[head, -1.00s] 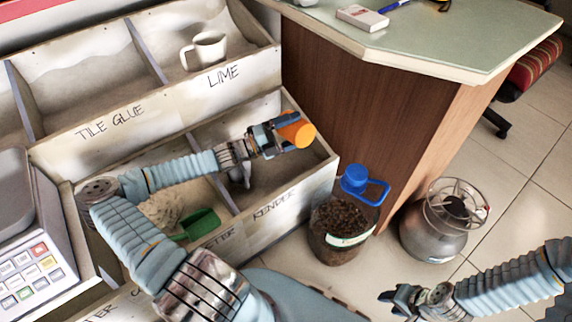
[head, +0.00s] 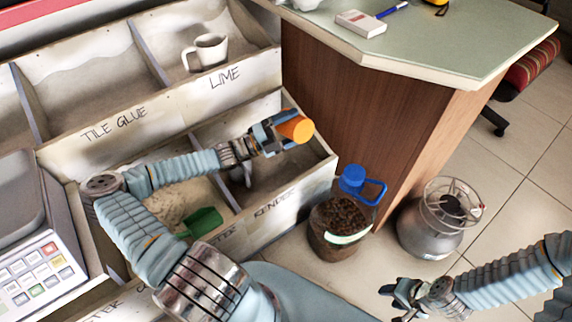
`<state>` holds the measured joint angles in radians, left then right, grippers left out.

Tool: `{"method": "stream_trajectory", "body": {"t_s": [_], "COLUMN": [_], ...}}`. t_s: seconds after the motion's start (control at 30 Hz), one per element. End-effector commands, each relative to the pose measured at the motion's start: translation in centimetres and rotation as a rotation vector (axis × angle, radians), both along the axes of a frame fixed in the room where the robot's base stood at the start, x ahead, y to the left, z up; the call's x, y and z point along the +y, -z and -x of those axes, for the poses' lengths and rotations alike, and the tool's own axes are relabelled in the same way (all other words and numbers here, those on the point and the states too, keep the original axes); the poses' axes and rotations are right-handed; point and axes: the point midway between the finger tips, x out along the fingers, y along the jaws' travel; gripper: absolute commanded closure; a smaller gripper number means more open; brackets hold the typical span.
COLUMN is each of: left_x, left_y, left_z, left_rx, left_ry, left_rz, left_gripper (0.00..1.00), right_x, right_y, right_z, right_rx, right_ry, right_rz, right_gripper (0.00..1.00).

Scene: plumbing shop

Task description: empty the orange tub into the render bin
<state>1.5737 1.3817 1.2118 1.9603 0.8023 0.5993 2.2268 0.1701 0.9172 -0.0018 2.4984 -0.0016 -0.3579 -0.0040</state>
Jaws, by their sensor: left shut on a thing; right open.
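The orange tub (head: 297,129) is held over the render bin (head: 282,184), the lower right compartment, whose front label is partly hidden. My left gripper (head: 278,132) is shut on the tub. The tub lies tilted on its side, with a round orange face toward me; I cannot see into it. Some grey material seems to lie in the render bin, near a dark scoop-like shape (head: 240,178) under my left wrist. My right gripper (head: 393,297) is open and empty, low over the tiled floor at the lower right.
A bin with pale powder and a green scoop (head: 204,222) is left of the render bin. A white mug (head: 207,52) sits in the lime bin. A blue-capped bottle (head: 341,226) and a metal gas cylinder (head: 433,226) stand on the floor. A scale (head: 32,262) is at left, a counter (head: 430,45) behind.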

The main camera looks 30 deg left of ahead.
Motion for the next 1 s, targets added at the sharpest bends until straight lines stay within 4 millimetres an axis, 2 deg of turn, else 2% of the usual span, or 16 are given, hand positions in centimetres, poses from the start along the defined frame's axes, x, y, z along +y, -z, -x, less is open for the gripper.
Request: {"method": "stream_trajectory", "body": {"t_s": [1.0], "left_x": [0.4], "left_y": [-0.4], "left_z": [-0.2], "left_rx": [0.033], "left_ry": [0.0], "left_rz": [0.079], "left_gripper": [0.49], "right_x": [-0.1], "right_y": [-1.6], "right_z": [0.0], "right_rx": [-0.002], "right_ry": [0.001], "right_rz": [0.002], "right_gripper": [0.57]}}
